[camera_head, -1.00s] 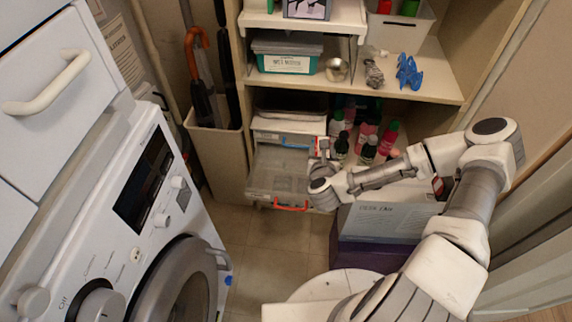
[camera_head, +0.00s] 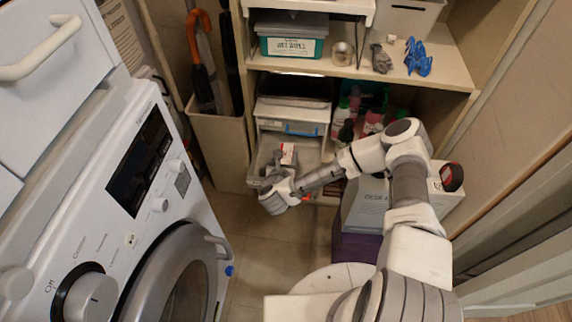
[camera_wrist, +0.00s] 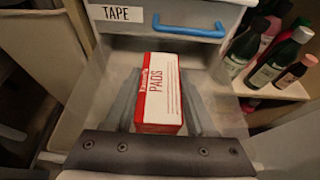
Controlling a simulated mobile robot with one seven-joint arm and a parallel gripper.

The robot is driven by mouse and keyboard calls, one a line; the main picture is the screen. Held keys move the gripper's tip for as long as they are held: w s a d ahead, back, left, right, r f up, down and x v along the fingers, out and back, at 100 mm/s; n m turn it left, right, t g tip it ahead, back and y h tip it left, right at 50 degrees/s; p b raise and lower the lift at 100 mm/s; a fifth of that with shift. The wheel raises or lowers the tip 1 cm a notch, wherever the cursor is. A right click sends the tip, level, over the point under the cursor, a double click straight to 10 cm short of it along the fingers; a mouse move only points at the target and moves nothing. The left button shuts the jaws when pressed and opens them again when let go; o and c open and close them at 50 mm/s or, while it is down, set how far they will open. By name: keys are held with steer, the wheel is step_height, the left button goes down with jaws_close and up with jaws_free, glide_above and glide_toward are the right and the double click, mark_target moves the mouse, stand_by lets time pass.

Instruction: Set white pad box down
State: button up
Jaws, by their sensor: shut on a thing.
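The white pad box (camera_wrist: 162,92) has red edges and the word PADS on it. In the wrist view it lies between the two fingers of my gripper (camera_wrist: 162,112), which is shut on it. It is over an open, pale drawer (camera_wrist: 215,85); I cannot tell whether it touches the drawer bottom. In the head view the box (camera_head: 288,153) shows as a small white and red patch at the tip of my gripper (camera_head: 284,165), above the open drawer (camera_head: 262,165).
Above the open drawer is a closed drawer (camera_wrist: 130,17) with a TAPE label and blue handle. Several bottles (camera_wrist: 272,55) stand on the shelf to its right. A washing machine (camera_head: 110,210) stands at left. A grey box on a purple one (camera_head: 355,245) stands right of the drawers.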

steer(key=shift+f+b, duration=0.7)
steer(key=shift+f, duration=1.2)
steer(key=shift+f, duration=0.2)
steer(key=o, duration=1.3)
steer(key=shift+o, duration=0.2)
steer(key=shift+r, duration=0.1)
